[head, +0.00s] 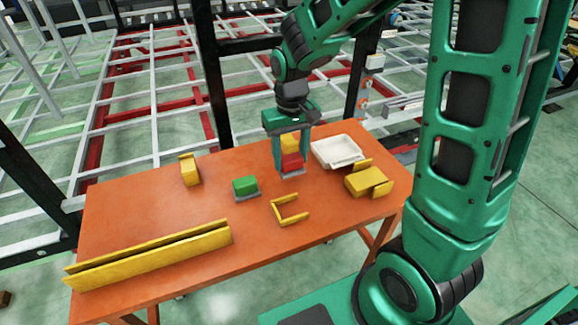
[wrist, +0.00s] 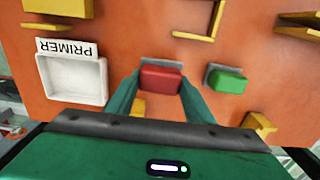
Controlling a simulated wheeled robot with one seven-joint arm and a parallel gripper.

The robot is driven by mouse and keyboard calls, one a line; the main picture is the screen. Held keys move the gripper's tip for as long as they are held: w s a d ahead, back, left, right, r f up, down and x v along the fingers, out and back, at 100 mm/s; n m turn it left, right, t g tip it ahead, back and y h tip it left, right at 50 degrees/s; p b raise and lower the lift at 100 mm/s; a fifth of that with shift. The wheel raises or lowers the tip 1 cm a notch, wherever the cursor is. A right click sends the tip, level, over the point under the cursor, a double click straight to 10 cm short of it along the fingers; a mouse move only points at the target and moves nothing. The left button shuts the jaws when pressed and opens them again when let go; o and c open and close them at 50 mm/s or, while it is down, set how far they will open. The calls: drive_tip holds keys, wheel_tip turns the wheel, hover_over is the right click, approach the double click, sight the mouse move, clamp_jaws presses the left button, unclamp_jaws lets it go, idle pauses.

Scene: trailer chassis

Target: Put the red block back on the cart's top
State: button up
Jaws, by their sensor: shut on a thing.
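The red block (head: 291,162) is between the two fingers of my gripper (head: 291,167), which is shut on it. It also shows between the fingers in the wrist view (wrist: 160,78). A grey pad (head: 292,174) shows under the red block on the orange cart top (head: 150,215). I cannot tell whether the block touches the pad or is just above it. The fingers hide the block's sides.
A green block (head: 245,185) sits on its own grey pad to the left. A white tray (head: 338,152) stands close on the right, with a PRIMER label (wrist: 66,48). Yellow brackets (head: 190,169) (head: 365,183) and a long yellow rail (head: 150,255) lie around. The front middle is partly clear.

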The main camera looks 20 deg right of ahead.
sight(290, 167)
wheel_tip(290, 167, down, 4)
drive_tip(key=shift+r, duration=0.1)
drive_tip(key=shift+c, duration=0.5)
drive_tip(key=o, duration=1.2)
